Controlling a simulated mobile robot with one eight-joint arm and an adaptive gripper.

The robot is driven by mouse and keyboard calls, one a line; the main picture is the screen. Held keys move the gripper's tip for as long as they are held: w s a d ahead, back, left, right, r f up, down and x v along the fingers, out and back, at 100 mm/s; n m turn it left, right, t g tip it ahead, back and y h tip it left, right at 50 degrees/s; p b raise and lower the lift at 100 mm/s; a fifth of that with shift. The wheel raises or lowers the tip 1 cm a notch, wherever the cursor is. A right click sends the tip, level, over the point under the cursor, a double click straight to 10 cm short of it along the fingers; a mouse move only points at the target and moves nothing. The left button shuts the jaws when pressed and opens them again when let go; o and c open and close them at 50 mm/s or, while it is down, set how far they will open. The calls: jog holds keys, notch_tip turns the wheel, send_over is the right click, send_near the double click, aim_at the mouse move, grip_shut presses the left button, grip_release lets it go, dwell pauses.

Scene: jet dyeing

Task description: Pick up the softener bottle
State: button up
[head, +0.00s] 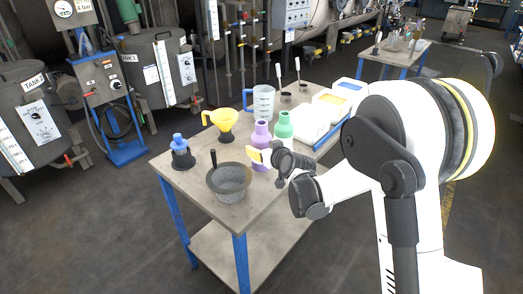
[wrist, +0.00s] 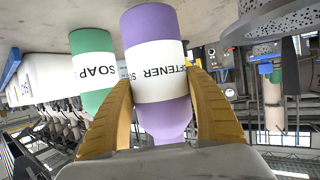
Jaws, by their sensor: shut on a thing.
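The softener bottle (head: 261,132) is purple with a white label and stands upright near the right edge of the table, in front of the green soap bottle (head: 284,125). In the wrist view, which is upside down, the softener bottle (wrist: 153,25) is large in the middle, its label reading SOFTENER. My gripper (wrist: 163,85) has its yellow fingers on either side of the bottle and is shut on it. In the head view my gripper (head: 261,156) covers part of the bottle. I cannot tell whether its base touches the table.
The soap bottle (wrist: 93,40) is close beside it.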

notch_tip(320, 180, up, 2)
jog(key=shift+r+p, duration=0.1)
jog(key=shift+p, duration=0.25)
jog(key=s+d+r+p, duration=0.3)
jog(key=d+r, duration=0.3)
jog(key=d, duration=0.4)
jog(key=shift+p+v, duration=0.35)
jog(key=shift+v, duration=0.6)
jog(key=shift+s, duration=0.1)
